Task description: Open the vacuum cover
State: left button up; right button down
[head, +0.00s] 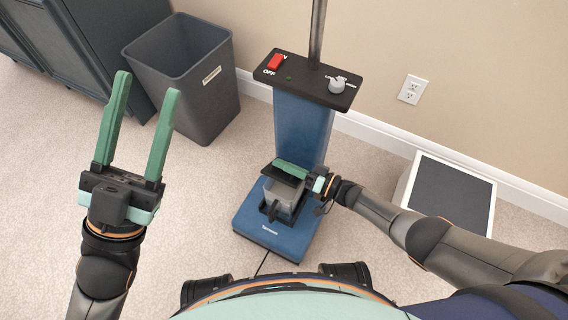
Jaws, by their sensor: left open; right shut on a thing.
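The blue vacuum (299,130) stands upright on the carpet, with a black top panel bearing a red switch and a grey knob. On its lower front is a grey cover (283,192) with a dark latch-like part. My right gripper (289,170) reaches in from the right and is shut at the upper edge of this cover. Its fingers hide part of the cover, so the exact grip is hard to see. My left gripper (138,117) is open and empty, raised to the left of the vacuum, its green fingers pointing up in the picture.
A grey bin (206,100) stands behind and left of the vacuum, beside a dark cabinet (95,40). A wall with an outlet (412,90) runs behind. A white box with a dark top (452,196) is at the right. The carpet between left gripper and vacuum is clear.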

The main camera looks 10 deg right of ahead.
aim_at(293, 147)
dwell(0.7)
jog(key=w+m, duration=0.1)
jog(key=w+d+r+m, duration=0.1)
jog(key=m, duration=0.1)
jog(key=shift+w+d+b, duration=0.1)
jog(key=shift+d+b, duration=0.2)
jog(key=shift+b, duration=0.05)
jog(key=shift+w+d+r+m+b, duration=0.2)
jog(key=shift+w+d+m+b, duration=0.15)
jog(key=shift+w+m, duration=0.25)
jog(key=shift+w+d+r+m+b, duration=0.2)
jog(key=shift+w+d+m, duration=0.15)
jog(key=shift+m, duration=0.45)
jog(key=c, duration=0.9)
grip_release()
jog(key=shift+a, duration=0.1)
